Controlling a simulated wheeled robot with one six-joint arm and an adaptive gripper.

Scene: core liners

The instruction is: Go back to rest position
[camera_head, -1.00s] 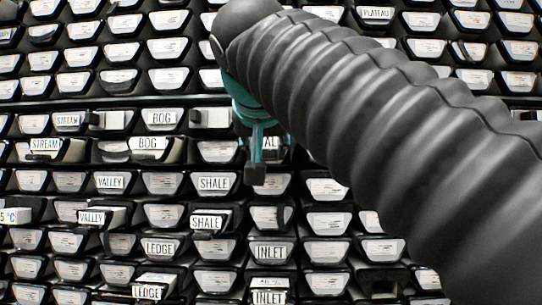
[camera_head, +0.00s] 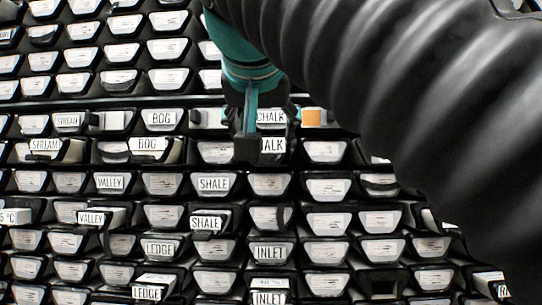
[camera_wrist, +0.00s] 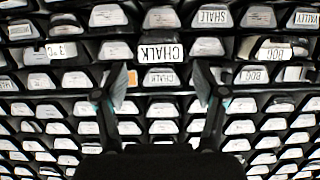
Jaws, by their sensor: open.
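My gripper (camera_head: 250,146) hangs in front of the rack in the head view, near the drawers labelled CHALK (camera_head: 271,117), and partly covers the lower CHALK label. In the wrist view my gripper (camera_wrist: 162,92) has its two fingers spread wide apart with nothing between them. The wrist view is turned over, and a CHALK label (camera_wrist: 161,53) shows just beyond the fingertips. My dark ribbed arm crosses the upper right of the head view and hides the rack behind it.
The rack (camera_head: 90,101) fills the view with rows of labelled liners. Some stick out, such as BOG (camera_head: 148,144), VALLEY (camera_head: 91,217), SHALE (camera_head: 206,222) and LEDGE (camera_head: 147,293). One slot (camera_head: 383,285) at lower right looks dark and empty.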

